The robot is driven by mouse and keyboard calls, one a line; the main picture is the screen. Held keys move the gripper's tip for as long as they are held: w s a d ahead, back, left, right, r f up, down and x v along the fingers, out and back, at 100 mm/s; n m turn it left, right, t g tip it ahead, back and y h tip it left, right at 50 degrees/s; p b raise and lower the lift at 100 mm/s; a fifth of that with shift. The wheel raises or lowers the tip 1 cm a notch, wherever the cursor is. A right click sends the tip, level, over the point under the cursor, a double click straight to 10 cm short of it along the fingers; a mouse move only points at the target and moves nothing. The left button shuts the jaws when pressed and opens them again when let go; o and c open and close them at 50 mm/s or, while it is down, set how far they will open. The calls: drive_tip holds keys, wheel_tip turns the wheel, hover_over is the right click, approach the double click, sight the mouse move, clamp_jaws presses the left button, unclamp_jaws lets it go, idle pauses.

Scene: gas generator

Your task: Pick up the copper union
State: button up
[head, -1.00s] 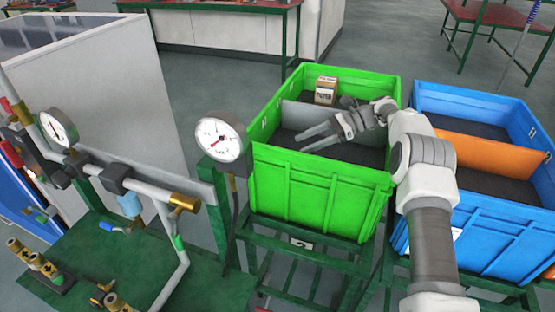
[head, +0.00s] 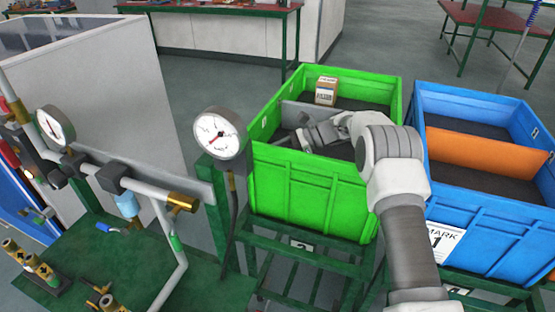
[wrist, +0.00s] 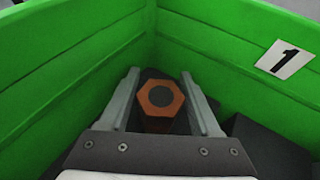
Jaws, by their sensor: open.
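The copper union (wrist: 152,122), with a hexagonal orange-brown rim and a dark centre, stands in a corner of the green bin (head: 310,190) in the wrist view. My gripper (wrist: 160,74) is open, with one finger on each side of the union. A gap shows between the union and the left finger; the right finger is very close to it, and I cannot tell if they touch. In the head view my gripper (head: 287,141) reaches down into the near compartment of the green bin. The near wall hides the union there.
A grey divider (head: 300,112) splits the green bin, and a small cardboard box (head: 326,90) sits in its far compartment. A blue bin (head: 500,240) with an orange divider stands to the right. A gauge (head: 220,135) and pipework are on the left.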

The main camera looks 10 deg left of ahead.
drive_tip(key=shift+c, duration=0.3)
clamp_jaws()
drive_tip(key=shift+r, duration=0.2)
